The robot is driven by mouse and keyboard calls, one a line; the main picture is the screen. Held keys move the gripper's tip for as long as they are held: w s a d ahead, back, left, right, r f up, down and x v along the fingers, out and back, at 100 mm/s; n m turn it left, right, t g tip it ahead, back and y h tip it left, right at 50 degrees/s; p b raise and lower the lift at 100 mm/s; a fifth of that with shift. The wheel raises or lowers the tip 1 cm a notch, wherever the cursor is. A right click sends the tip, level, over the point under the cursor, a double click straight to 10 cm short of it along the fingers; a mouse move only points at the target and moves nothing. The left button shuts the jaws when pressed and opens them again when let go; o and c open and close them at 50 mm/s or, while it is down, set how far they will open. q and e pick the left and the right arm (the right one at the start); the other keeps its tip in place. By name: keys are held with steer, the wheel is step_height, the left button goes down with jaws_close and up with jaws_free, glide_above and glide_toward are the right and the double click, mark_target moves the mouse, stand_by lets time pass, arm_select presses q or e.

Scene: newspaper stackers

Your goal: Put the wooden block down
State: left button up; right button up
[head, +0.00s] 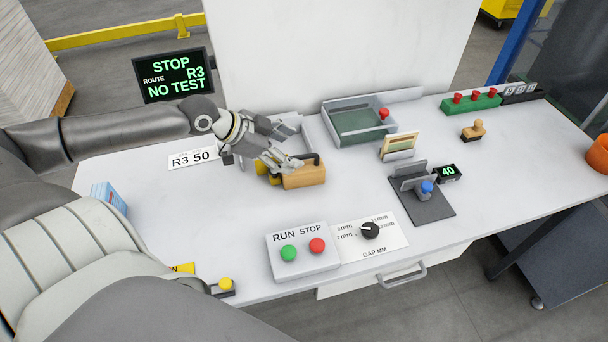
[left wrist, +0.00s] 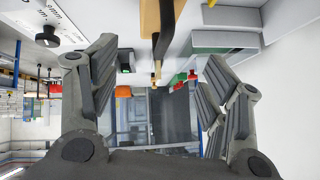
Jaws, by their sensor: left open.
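The wooden block (head: 305,174) rests on the white table, left of its middle. It has a dark handle or strap and shows in the left wrist view (left wrist: 148,22) at the top, just beyond the fingers. My left gripper (head: 289,146) is open beside and partly above the block, its fingers spread on the block's left side. In the left wrist view the left gripper (left wrist: 155,95) has its two fingers wide apart with nothing between them. Whether a finger touches the block cannot be told. My right gripper is not in view.
A grey tray with a green bottom (head: 360,123) stands behind the block. A RUN/STOP button box (head: 303,262) and a gap dial (head: 370,231) lie at the front. A dark fixture (head: 424,200) stands to the right. A black screen (head: 174,76) stands behind.

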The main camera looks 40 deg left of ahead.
mark_target(315, 164)
arm_select(q)
steer(key=shift+s+d, duration=0.1)
steer(key=shift+f, duration=0.5)
steer(key=shift+w+f+b, duration=0.2)
steer(key=shift+w+b, duration=0.15)
steer(key=shift+w+d+f, duration=0.15)
steer(key=shift+w, duration=0.05)
steer(key=shift+w+d+f, duration=0.15)
steer(key=shift+w+d, duration=0.05)
steer(key=shift+d, duration=0.05)
steer(key=shift+x, duration=1.3)
steer(key=shift+w+d+f+p, duration=0.1)
steer(key=shift+d+f+p, duration=0.1)
steer(key=shift+p, duration=0.1)
steer(key=p+x, duration=0.1)
steer(key=x, duration=0.2)
steer(key=shift+d+f, duration=0.25)
steer(key=shift+f, duration=0.15)
steer(key=shift+w+d+f, duration=0.15)
steer(key=shift+w+f, duration=0.15)
steer(key=shift+f, duration=0.05)
steer(key=c, duration=1)
steer(key=shift+s, duration=0.1)
jaws_close()
steer(key=shift+r, duration=0.15)
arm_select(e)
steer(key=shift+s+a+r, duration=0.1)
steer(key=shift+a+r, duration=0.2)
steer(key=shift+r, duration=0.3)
